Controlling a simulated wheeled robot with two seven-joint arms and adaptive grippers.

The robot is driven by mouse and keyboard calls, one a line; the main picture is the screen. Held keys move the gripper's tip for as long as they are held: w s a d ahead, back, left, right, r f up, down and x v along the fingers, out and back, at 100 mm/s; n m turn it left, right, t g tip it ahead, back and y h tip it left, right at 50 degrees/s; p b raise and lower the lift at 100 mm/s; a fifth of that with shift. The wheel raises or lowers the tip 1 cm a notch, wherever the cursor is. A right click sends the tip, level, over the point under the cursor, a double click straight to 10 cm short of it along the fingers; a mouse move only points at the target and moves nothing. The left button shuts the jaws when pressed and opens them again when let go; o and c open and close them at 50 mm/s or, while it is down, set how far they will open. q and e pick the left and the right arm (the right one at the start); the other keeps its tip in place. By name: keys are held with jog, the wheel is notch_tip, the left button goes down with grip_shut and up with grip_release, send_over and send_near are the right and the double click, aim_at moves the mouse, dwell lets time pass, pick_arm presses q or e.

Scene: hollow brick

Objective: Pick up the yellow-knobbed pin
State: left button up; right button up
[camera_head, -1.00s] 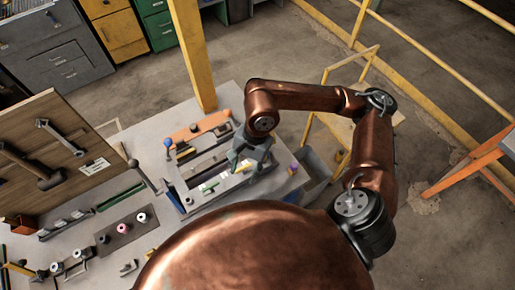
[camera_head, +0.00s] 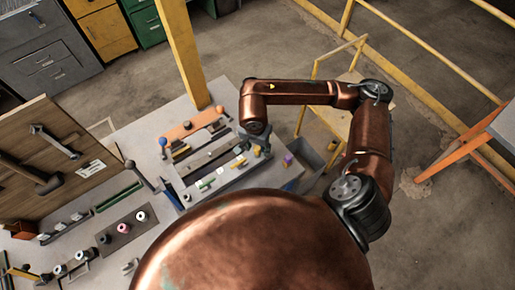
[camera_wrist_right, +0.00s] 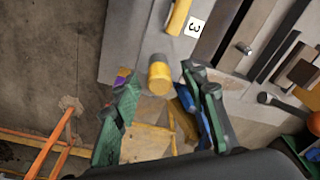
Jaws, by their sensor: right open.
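In the right wrist view, a yellow knob (camera_wrist_right: 159,76), seemingly of the yellow-knobbed pin, stands near the edge of the grey worktop. Its shaft is hardly visible. My right gripper (camera_wrist_right: 157,86) is open, with one green-padded finger on each side of the knob in the picture. I cannot tell how far above it the fingers are. In the head view the right gripper (camera_head: 260,149) is over the right part of the table, small and partly hidden by the arm. My left gripper is not in view.
A yellow handle (camera_wrist_right: 179,17) lies by a card marked 3 (camera_wrist_right: 195,27). A purple block (camera_head: 287,160) is near the table's right edge and shows partly behind a finger. Strips and tools lie on the table to the left. A tool board (camera_head: 50,150) stands at far left.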

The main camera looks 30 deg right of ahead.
grip_shut()
dwell(0.5)
